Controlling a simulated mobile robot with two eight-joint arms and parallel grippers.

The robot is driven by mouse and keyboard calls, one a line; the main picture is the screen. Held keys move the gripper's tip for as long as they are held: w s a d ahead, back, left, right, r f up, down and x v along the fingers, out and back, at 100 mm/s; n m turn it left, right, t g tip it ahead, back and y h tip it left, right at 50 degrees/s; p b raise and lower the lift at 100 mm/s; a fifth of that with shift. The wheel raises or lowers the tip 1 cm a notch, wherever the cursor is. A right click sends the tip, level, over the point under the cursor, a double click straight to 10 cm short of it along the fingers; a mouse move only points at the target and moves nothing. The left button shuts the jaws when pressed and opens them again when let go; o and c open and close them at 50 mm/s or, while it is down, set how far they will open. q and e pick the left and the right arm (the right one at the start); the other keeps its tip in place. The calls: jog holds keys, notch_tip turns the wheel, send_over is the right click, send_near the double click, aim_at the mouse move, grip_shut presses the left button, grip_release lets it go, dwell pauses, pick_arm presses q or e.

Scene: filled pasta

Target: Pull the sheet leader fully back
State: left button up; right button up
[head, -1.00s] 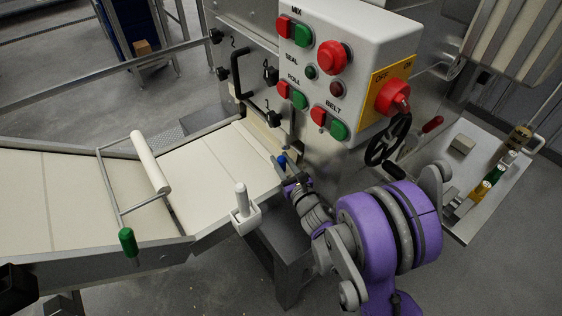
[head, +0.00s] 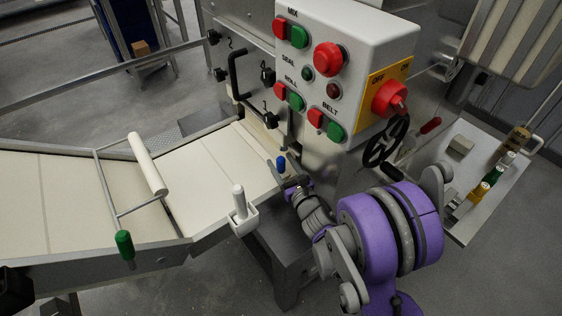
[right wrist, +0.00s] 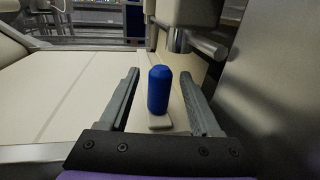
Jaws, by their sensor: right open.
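The sheet leader looks to be the pale bar with an upright blue knob (right wrist: 158,90) on its near end, lying on the cream belt (right wrist: 75,95) beside the machine wall. In the head view the blue knob (head: 281,164) shows just beyond my right gripper (head: 290,180). In the right wrist view the open fingers of my right gripper (right wrist: 160,105) stand on either side of the knob, with gaps on both sides. How far the bar reaches under the machine is hidden.
A control box (head: 350,65) with red and green buttons overhangs the belt. A white peg (head: 239,202) stands on the belt's near edge. A roller frame with a green handle (head: 125,244) crosses the belt at left.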

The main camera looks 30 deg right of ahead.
jog(key=s+a, duration=0.1)
jog(key=s, duration=0.9)
jog(key=shift+a, duration=0.1)
